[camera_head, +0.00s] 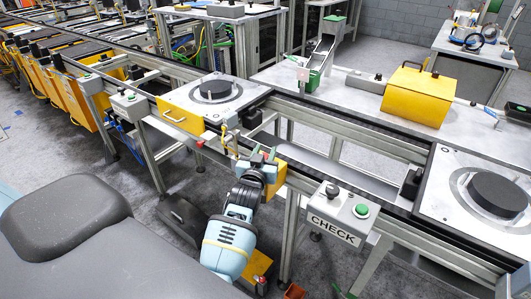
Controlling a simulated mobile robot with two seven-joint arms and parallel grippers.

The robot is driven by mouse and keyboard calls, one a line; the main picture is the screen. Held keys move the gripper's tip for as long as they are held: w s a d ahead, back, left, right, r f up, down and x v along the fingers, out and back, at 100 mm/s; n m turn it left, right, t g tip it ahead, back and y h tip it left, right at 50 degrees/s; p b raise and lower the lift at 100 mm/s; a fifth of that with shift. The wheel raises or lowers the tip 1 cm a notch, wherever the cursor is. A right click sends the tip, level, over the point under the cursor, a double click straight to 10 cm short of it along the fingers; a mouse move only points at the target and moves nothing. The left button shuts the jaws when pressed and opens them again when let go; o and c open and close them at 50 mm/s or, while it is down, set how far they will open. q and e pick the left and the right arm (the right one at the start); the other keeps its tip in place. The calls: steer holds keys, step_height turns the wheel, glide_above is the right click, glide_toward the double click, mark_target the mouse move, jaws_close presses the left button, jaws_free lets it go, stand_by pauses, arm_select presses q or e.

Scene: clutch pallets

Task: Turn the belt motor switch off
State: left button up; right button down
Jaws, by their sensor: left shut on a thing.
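My left arm comes up from the bottom centre, and its left gripper (264,156) is at the front rail of the conveyor. A yellow box (279,180) is fixed below the rail right at the gripper; I take it to be the belt motor switch housing. The gripper is shut on a small part there, most likely the switch. The fingers and wrist hide that part, so its position cannot be told. My right gripper is not in view.
A CHECK box (341,212) with a green button (361,210) is on the rail to the right. Pallets with dark discs sit on the conveyor, one at left (185,97) and one at right (447,211). A yellow case (418,95) stands on the bench behind.

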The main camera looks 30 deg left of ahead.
arm_select(q)
steer(key=shift+r+y, duration=0.1)
steer(key=shift+y, duration=0.2)
steer(key=o, duration=1)
steer(key=shift+c, duration=0.2)
